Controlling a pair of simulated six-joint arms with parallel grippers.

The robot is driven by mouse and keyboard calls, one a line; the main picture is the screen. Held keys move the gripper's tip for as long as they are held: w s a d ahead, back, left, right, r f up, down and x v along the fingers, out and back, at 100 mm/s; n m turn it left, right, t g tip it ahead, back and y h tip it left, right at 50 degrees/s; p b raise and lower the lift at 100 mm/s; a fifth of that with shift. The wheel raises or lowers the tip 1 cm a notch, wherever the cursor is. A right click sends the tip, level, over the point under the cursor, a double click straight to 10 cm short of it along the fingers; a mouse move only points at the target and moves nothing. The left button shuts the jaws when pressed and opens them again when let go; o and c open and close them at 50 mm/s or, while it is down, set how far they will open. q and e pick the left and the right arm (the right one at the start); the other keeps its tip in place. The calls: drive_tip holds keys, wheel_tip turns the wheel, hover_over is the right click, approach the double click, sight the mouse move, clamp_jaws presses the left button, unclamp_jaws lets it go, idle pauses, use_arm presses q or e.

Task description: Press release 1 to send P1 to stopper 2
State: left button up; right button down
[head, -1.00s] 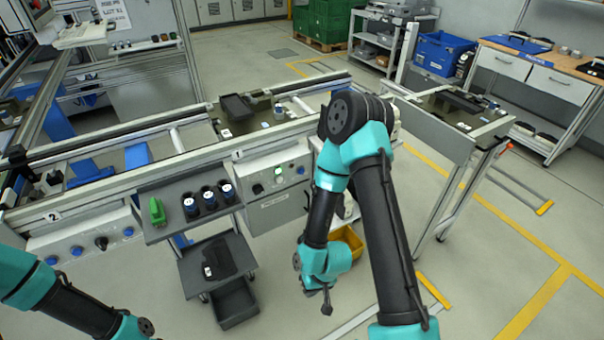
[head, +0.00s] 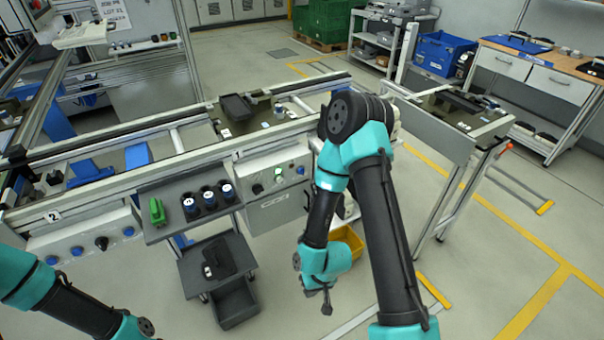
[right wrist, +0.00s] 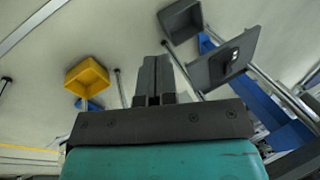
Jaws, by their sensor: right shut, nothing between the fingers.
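The number 1 control panel (head: 275,198) is on the front of the conveyor, left of my right arm. It has a black knob, a small green-white button and a blue button (head: 300,170); I cannot read which is release 1. A pallet (head: 226,132), probably P1, sits on the conveyor behind it with a dark part on top. The number 2 plate (head: 53,215) marks the left station. My right gripper (head: 326,303) is shut and empty, low in front of the conveyor and away from the panel; its closed fingers (right wrist: 153,80) also show in the right wrist view. My left gripper is out of frame.
A grey shelf (head: 165,235) with a green item and several blue-topped cylinders juts out below the conveyor rail. A lower cart (head: 190,285) stands under it. A yellow bin (head: 357,240) is partly behind my right arm.

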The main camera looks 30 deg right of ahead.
sight(301, 171)
drive_tip(key=w+d+m+t+h, duration=0.3)
drive_tip(key=w+d+m+t, duration=0.1)
drive_tip(key=w, duration=0.6)
drive_tip(key=w+d+m+t+h, duration=0.2)
drive_tip(key=w+d+m+t, duration=0.25)
drive_tip(key=w, duration=0.55)
drive_tip(key=w+d+r+m+t+h, duration=0.2)
drive_tip(key=w+d+r+m+h, duration=0.6)
drive_tip(key=w+d+m+h, duration=0.1)
drive_tip(key=shift+d+r+m, duration=0.2)
drive_tip(key=shift+d+m, duration=0.15)
drive_tip(key=shift+d, duration=0.45)
drive_tip(key=w, duration=0.8)
drive_tip(key=shift+w+a, duration=0.25)
drive_tip(key=shift+w, duration=0.15)
drive_tip(key=shift+w, duration=0.1)
drive_tip(key=shift+w, duration=0.3)
